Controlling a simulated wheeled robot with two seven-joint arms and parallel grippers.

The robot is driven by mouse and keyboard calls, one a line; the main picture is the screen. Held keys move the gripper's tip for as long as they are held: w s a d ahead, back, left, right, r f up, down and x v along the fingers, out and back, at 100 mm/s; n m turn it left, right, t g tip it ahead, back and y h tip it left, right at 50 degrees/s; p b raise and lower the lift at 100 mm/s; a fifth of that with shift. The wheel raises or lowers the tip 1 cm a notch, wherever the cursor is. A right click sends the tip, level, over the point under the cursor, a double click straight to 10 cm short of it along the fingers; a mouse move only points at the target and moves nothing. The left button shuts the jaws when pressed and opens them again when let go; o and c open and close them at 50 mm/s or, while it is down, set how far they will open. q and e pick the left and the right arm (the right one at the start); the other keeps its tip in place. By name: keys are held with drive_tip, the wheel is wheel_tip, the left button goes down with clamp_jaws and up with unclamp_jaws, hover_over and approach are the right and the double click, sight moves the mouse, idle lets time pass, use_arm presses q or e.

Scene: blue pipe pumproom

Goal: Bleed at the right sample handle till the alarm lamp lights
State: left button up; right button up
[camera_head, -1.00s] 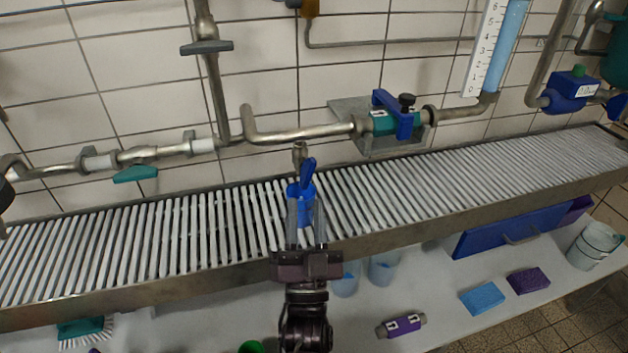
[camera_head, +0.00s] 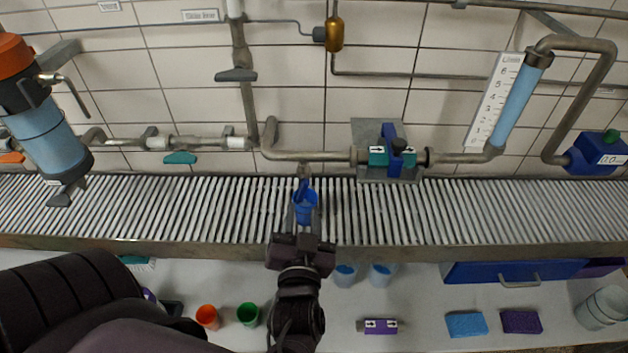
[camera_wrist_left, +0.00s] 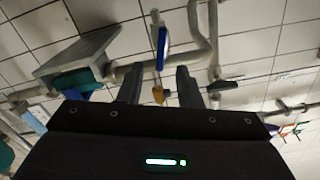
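A blue tap handle (camera_head: 304,190) sits on a short outlet below the horizontal pipe, above the grating. It also shows in the left wrist view (camera_wrist_left: 162,46), between the fingers' lines but beyond their tips. My left gripper (camera_head: 304,208) is at this handle; its two fingers (camera_wrist_left: 158,82) stand apart with a gap between them. Contact with the handle cannot be told. My right gripper is not in view. I cannot identify an alarm lamp for certain; a brass-coloured fitting (camera_head: 334,34) on the wall shows no clear glow.
The slatted grating (camera_head: 420,212) runs across under the pipes. A teal handle (camera_head: 180,158) and a grey handle (camera_head: 236,75) are at left. A blue meter (camera_head: 596,154) is at right. Orange (camera_head: 207,316) and green (camera_head: 248,314) cups stand on the lower shelf.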

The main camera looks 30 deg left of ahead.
sight(304, 193)
use_arm(q)
drive_tip(key=x, duration=0.7)
drive_tip(key=shift+w+a+p, duration=0.15)
drive_tip(key=shift+w+p, duration=0.05)
drive_tip(key=shift+p, duration=0.1)
clamp_jaws()
